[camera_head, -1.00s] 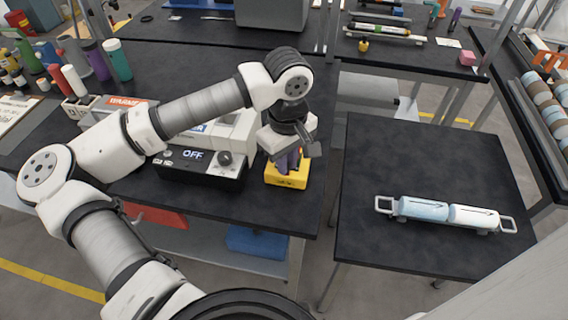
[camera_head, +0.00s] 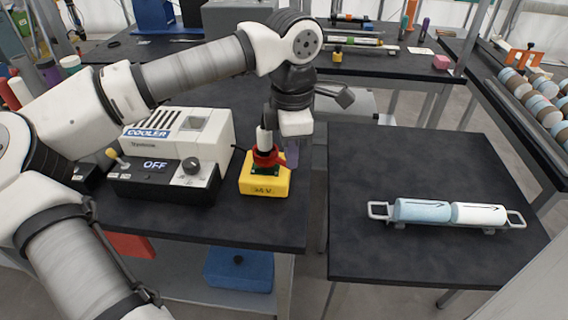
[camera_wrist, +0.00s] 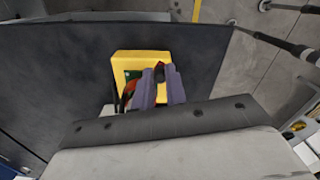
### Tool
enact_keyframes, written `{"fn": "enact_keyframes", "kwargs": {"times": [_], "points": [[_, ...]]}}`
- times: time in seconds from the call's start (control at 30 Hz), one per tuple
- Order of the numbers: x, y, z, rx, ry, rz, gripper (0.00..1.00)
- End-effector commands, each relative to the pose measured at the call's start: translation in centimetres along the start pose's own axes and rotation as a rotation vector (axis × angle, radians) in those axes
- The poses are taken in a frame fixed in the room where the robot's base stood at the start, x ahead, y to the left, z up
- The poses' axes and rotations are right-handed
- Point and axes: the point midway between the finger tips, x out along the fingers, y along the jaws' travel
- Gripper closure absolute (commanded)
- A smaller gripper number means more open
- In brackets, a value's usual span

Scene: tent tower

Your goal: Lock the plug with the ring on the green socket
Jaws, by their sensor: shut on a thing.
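The yellow box (camera_head: 265,184) stands on the dark bench, with the green socket (camera_head: 264,170) on its top. The red ring (camera_head: 265,157) sits around the plug's base at the socket. The plug (camera_head: 263,138) stands upright there, its upper part white and dark. My gripper (camera_head: 291,155) points down just right of the plug, its purple fingers low beside the ring. In the wrist view, my gripper (camera_wrist: 163,72) is closed on a small dark-red part that looks like part of the ring. The fingers hide most of the ring (camera_wrist: 128,93) and plug there.
A white cooler (camera_head: 180,140) with a black front panel reading OFF stands close left of the box. The bench's right edge is near the box, with a gap before another table (camera_head: 360,150) holding a rack with blue and white cylinders (camera_head: 425,210).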

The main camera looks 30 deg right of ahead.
Motion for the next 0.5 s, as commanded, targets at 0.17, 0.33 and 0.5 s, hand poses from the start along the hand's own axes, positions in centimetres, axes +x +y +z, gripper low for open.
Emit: {"fn": "enact_keyframes", "kwargs": {"times": [0.17, 0.33, 0.5], "points": [[0.2, 0.8, 0.7, -0.164, 0.002, 0.002, 1.0], [0.1, 1.6, 1.1, -0.304, 0.001, 0.002, 1.0], [0.1, 2.1, 1.4, -0.413, 0.0, 0.002, 1.0]]}}
